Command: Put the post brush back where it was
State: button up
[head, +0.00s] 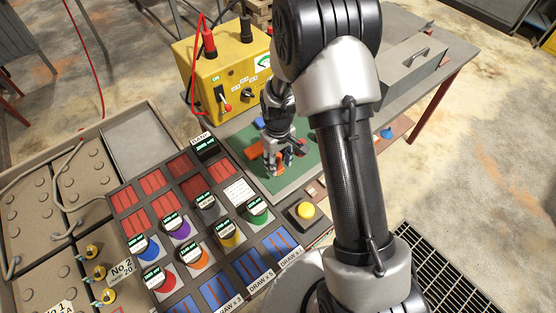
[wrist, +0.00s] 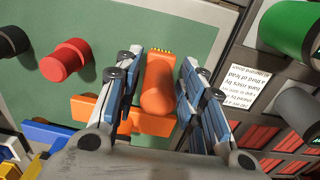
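The post brush appears to be the orange piece (wrist: 158,80) with a row of short yellow bristles at its far end, seen in the wrist view. It lies between my two gripper fingers (wrist: 160,85), over the green mat (wrist: 200,25). Narrow gaps seem to show on both sides of it, so the fingers look open around it. An orange bar (wrist: 95,112) runs crosswise beside its near end; whether they are joined is unclear. In the head view my gripper (head: 284,158) is low over the mat, hiding most of the brush.
A red cylinder (wrist: 67,60) and a black one (wrist: 12,42) stand on the mat. A yellow power box (head: 225,68) stands behind it. A panel of coloured knobs (head: 190,225) lies to its left and front. A grey box (head: 405,68) is at the right.

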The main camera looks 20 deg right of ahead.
jog(key=shift+o, duration=0.5)
jog(key=shift+r, duration=0.1)
notch_tip(320, 180, up, 12)
jog(key=p, duration=0.3)
jog(key=s+r+m+t, duration=0.1)
jog(key=s+r+t, duration=0.1)
jog(key=s+r, duration=0.65)
jog(key=s+r+m+t, duration=0.15)
jog(key=s+r, duration=0.35)
jog(key=r, duration=0.6)
jog(key=s+r+m+t, duration=0.1)
jog(key=s+r+m, duration=0.1)
jog(key=s, duration=0.8)
jog(key=shift+s, duration=0.15)
notch_tip(320, 180, down, 3)
jog(key=b, duration=0.2)
jog(key=shift+r+b, duration=0.15)
jog(key=shift+b, duration=0.2)
